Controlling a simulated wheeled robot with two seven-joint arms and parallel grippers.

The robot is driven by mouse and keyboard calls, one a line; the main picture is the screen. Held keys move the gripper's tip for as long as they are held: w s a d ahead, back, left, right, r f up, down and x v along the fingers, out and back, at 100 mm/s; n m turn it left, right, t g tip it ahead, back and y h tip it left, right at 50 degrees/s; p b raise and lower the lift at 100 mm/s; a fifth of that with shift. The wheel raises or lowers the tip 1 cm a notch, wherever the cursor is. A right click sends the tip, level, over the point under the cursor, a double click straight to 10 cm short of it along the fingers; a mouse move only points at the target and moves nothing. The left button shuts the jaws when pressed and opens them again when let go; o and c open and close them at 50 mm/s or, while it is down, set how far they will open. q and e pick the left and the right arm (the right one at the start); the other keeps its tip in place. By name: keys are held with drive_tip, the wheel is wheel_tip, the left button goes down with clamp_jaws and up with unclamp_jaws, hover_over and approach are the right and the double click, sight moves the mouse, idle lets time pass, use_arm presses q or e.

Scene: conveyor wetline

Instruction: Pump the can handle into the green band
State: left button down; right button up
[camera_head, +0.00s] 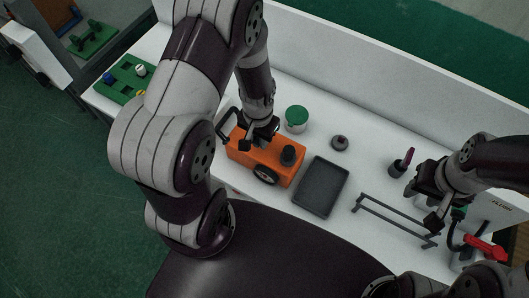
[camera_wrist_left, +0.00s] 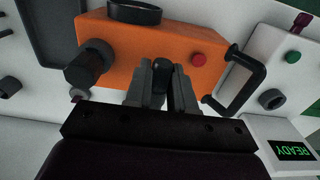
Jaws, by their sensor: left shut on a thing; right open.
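An orange box (camera_head: 286,168) stands on the white worktop, with a round dial (camera_head: 265,174) on its near side and a black cylindrical knob (camera_head: 288,155) on top. In the left wrist view the orange box (camera_wrist_left: 125,45) also shows a red button (camera_wrist_left: 198,60). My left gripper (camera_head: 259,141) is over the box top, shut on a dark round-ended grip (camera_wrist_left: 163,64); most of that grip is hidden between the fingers. I cannot make out a green band on the dial. My right gripper (camera_head: 428,206) is open and empty above the worktop at the right.
A dark tray (camera_head: 321,187) lies right of the box, with a grey bar rack (camera_head: 397,222) beyond. A green-lidded tub (camera_head: 297,115) stands behind the box. A red lever (camera_head: 487,248) is at the far right. A READY display (camera_wrist_left: 293,151) shows in the wrist view.

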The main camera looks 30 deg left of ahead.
use_arm(q)
drive_tip(key=shift+r, duration=0.15)
wheel_tip(320, 180, up, 4)
drive_tip(key=p, duration=0.4)
drive_tip(key=shift+f+b, duration=1.7)
drive_tip(key=shift+f, duration=0.5)
drive_tip(key=shift+r, duration=0.1)
drive_tip(key=c, duration=1)
unclamp_jaws()
drive_tip(key=shift+o, duration=0.2)
